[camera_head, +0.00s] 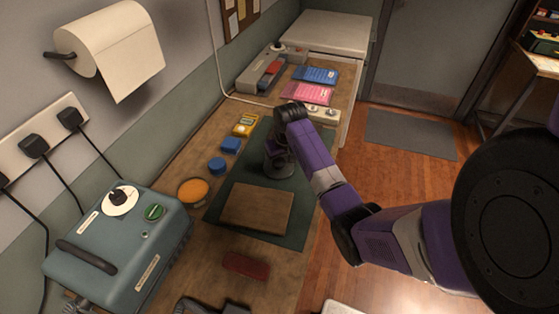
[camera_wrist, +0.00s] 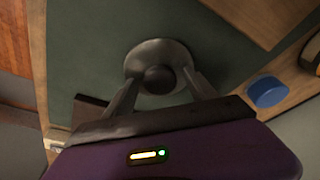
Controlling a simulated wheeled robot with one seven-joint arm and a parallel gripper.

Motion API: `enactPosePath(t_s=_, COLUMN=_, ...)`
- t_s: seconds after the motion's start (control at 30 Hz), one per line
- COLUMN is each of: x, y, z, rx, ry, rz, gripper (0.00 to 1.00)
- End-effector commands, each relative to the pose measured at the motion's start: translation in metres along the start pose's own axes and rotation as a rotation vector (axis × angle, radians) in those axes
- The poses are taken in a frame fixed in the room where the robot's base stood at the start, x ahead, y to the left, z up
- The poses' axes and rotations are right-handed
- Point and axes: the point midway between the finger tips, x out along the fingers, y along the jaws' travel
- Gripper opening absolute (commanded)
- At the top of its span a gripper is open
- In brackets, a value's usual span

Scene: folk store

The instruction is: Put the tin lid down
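The tin lid appears to be the round grey metal disc (camera_wrist: 158,50) with a dark round knob in the wrist view. In the head view it shows as a grey disc (camera_head: 279,171) at the far end of the green mat (camera_head: 226,205). I cannot tell whether it rests on the mat or hangs just above it. My gripper (camera_wrist: 162,73) has one finger on each side of the knob; whether they press on it is unclear. In the head view my gripper (camera_head: 279,158) points down over the lid, partly hidden by my arm. A round orange-topped item (camera_head: 193,190) sits left of the mat.
A brown board (camera_head: 257,208) lies on the mat's near part. Blue pieces (camera_head: 217,165) and a yellow meter (camera_head: 244,125) stand left of the mat. A red block (camera_head: 246,264) lies in front. A grey-blue machine (camera_head: 120,245) fills the near left. Bare mat surrounds the lid.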

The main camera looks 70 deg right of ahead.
Motion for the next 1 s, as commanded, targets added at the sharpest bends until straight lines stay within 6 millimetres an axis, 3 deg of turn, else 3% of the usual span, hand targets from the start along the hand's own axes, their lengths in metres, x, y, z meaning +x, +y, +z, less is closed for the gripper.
enactPosePath(t_s=0.27, x=-0.001, y=0.000, z=0.000, rx=0.001, ry=0.000, rz=0.000, gripper=0.66)
enactPosePath(t_s=0.43, x=-0.013, y=0.000, z=-0.002, rx=0.000, ry=0.003, rz=0.000, gripper=0.66)
enactPosePath(t_s=0.8, x=-0.085, y=0.000, z=-0.002, rx=0.000, ry=0.005, rz=0.000, gripper=0.66)
enactPosePath(t_s=1.0, x=-0.113, y=0.000, z=-0.002, rx=0.000, ry=0.002, rz=0.000, gripper=0.66)
